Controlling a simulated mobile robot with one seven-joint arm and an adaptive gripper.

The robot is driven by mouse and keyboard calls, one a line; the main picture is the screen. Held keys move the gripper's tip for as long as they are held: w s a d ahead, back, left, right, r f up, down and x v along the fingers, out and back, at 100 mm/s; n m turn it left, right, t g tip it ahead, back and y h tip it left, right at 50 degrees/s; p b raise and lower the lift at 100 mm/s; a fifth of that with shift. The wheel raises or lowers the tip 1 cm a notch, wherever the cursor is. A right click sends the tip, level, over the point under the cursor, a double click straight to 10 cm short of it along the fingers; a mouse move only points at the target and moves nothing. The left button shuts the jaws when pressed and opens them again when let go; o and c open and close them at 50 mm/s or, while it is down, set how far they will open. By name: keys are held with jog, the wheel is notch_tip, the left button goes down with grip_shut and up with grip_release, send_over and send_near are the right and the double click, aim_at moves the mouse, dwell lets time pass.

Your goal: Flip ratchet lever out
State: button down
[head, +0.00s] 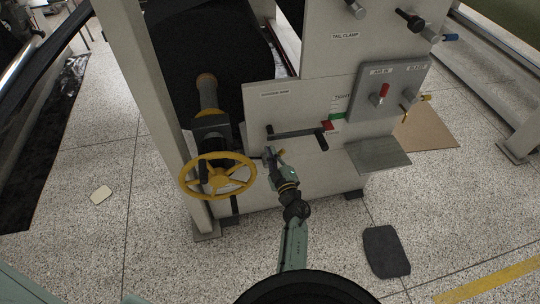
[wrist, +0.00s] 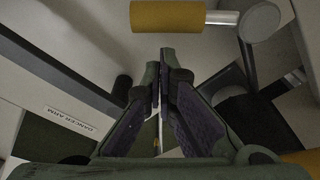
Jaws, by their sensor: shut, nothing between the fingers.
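My gripper (head: 271,157) is shut and empty, in front of the pale machine panel, just below a black crank-like bar (head: 296,133). In the wrist view its fingertips (wrist: 162,82) meet, with nothing between them. A short yellow grip (wrist: 167,16) on a metal shaft with a grey round end lies just beyond the fingertips. In the head view a small yellow piece (head: 282,151) shows right beside the gripper. I cannot tell for sure which part is the ratchet lever. No contact with the fingers is clear.
A yellow handwheel (head: 218,176) stands left of my gripper. A grey shelf (head: 378,154) juts out at the right, below a control box (head: 392,88) with a red knob. A dark bar by the DANCER ARM label (wrist: 70,119) crosses the wrist view's left.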

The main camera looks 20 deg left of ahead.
jog(key=shift+w+d+f, duration=0.15)
jog(key=shift+d+f, duration=0.25)
jog(key=shift+d, duration=0.1)
